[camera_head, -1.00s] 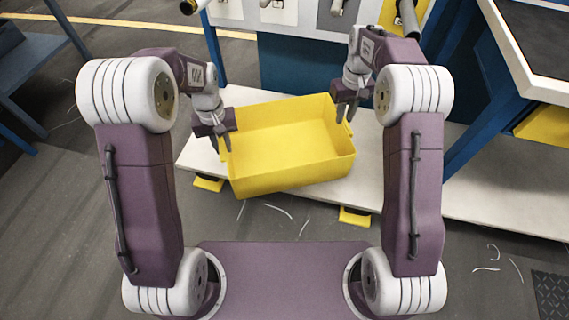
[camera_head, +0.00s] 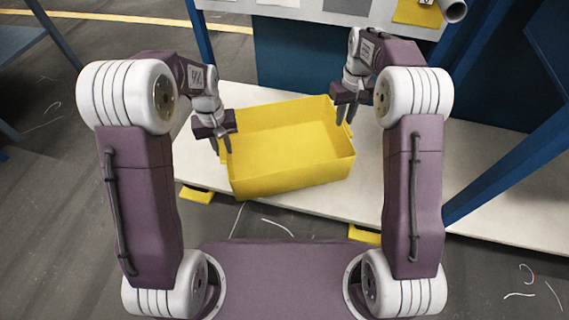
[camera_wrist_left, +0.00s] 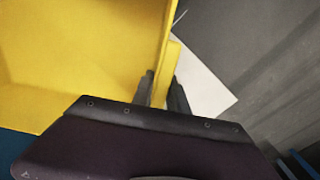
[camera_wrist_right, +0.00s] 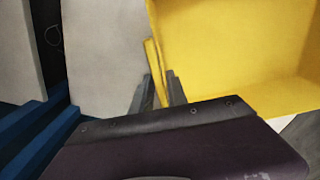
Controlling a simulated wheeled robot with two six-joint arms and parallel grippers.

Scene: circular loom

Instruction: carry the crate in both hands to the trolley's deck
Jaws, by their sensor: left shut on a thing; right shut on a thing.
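The yellow crate (camera_head: 295,178) is open-topped, and I see nothing inside it. It is a little skewed between my arms, in front of and above a low white surface (camera_head: 480,190); the exact gap under it cannot be told. My left gripper (camera_head: 222,146) is shut on the crate's left end; in the left wrist view its fingers (camera_wrist_left: 161,90) stand either side of a yellow tab. My right gripper (camera_head: 345,114) is shut on the right end; its fingers (camera_wrist_right: 160,92) pinch a similar tab in the right wrist view. I cannot tell whether the white surface is the trolley's deck.
Blue posts (camera_head: 505,150) rise at the right, and a dark blue panel (camera_head: 300,60) stands behind the crate. Yellow feet (camera_head: 196,194) show under the white surface's front edge. A blue table (camera_head: 25,42) is at the far left. Grey floor lies open at the left.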

